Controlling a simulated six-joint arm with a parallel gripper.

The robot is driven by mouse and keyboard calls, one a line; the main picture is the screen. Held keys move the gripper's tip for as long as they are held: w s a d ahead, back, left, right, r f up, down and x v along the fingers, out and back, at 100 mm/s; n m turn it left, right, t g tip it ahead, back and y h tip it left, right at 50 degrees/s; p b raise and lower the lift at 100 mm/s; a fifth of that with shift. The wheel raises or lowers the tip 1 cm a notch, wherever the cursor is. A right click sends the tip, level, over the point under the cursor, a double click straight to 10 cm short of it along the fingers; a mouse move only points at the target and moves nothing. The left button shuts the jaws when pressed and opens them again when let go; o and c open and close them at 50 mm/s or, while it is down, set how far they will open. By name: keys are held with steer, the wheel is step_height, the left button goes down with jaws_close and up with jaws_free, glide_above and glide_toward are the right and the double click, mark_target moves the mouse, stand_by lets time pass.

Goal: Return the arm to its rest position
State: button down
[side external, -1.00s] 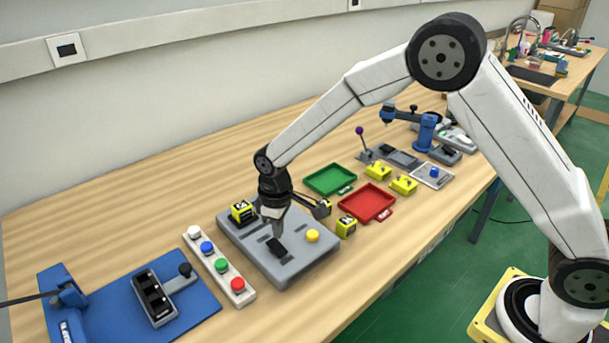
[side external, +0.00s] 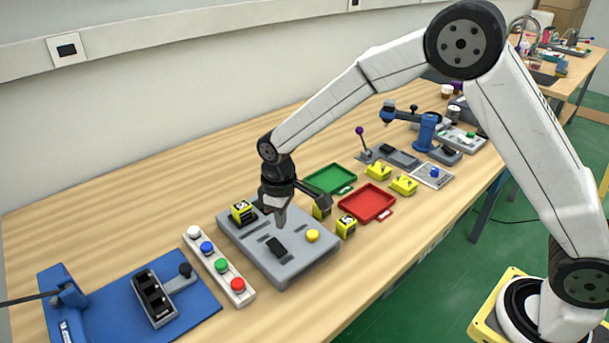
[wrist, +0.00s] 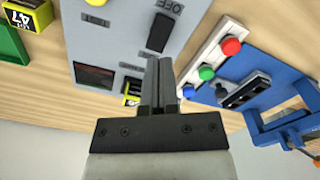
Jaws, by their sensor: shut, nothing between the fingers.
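My gripper (side external: 281,219) is shut and empty. It points down just above the grey panel (side external: 300,268), close to the black rocker switch (side external: 276,247), and appears apart from it. In the wrist view the closed fingers (wrist: 158,85) lie over the panel near the switch (wrist: 160,33), which has an "OFF" mark beside it. A yellow button (side external: 312,235) is on the panel to the right of the switch. A yellow-and-black box (side external: 242,212) is at the panel's back left.
A strip of coloured buttons (side external: 219,264) and a blue board (side external: 90,318) lie to the left. A green tray (side external: 330,178), a red tray (side external: 367,203) and yellow boxes (side external: 346,227) are to the right. A blue device (side external: 426,130) stands farther back. Space above the table looks free.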

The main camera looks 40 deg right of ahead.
steer(key=s+d+r+m+t, duration=0.1)
steer(key=s+d+r+m, duration=0.1)
steer(key=s+d, duration=0.4)
steer(key=s+d+r+m+t, duration=0.1)
steer(key=s+d+r+m, duration=0.1)
steer(key=s+d, duration=0.5)
steer(key=s+m, duration=0.1)
steer(key=s, duration=0.4)
steer(key=shift+s+m+t, duration=0.3)
steer(key=shift+s+m, duration=0.05)
steer(key=shift+m, duration=0.05)
